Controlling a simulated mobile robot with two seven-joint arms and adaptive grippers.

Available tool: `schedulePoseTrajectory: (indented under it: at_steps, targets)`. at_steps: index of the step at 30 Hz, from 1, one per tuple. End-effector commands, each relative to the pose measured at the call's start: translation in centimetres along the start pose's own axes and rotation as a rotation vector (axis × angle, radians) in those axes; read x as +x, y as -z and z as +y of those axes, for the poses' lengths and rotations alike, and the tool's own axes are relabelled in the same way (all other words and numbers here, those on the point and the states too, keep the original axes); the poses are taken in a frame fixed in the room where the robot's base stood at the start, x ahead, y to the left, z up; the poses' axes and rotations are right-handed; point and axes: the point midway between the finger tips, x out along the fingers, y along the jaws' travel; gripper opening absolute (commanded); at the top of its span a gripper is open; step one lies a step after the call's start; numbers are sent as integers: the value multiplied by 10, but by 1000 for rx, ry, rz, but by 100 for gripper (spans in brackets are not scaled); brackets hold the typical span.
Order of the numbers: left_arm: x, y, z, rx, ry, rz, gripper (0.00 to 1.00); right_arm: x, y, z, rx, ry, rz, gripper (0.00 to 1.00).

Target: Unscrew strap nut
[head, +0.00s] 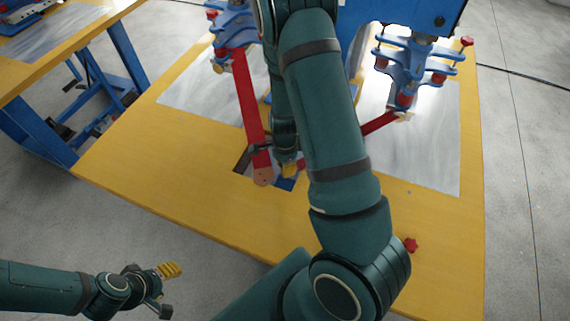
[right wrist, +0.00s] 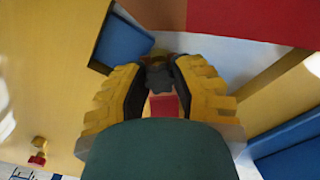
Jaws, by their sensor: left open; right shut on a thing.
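My right gripper (right wrist: 160,85) has its yellow ribbed fingers closed around a small dark, lumpy piece, which looks like the strap nut (right wrist: 159,79). A red patch shows just below it between the fingers. In the head view my right arm hides most of this gripper (head: 289,168), and the nut cannot be made out there. A red strap (head: 250,105) runs down from the left blue clamp head to a cut-out in the yellow table. My left gripper (head: 167,291) is open and empty at the lower left, over the floor, away from the table.
The yellow table (head: 150,150) carries two grey metal plates (head: 436,150) and blue clamp heads (head: 418,62). A red star knob (head: 411,245) sits near the table's front right. Another yellow-topped bench (head: 40,60) stands at the upper left, with open grey floor between.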

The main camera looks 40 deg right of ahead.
Motion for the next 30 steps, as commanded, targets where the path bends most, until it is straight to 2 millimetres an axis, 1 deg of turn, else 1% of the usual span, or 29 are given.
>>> schedulePoseTrajectory:
  at_steps: [2,5,24,27,30]
  targets:
    - [0,0,0,0,0,0,54,0,0,0,-64,0,-1,0]
    - [1,0,0,0,0,0,54,0,0,0,-235,0,-2,0]
    - [10,-1,-4,0,0,0,54,0,0,1,-1490,2,-1,0]
    - [10,-1,-4,0,0,0,54,-1,0,1,-1626,1,-1,0]
    - [10,-1,-4,0,0,0,54,-1,0,1,-1689,2,-1,0]
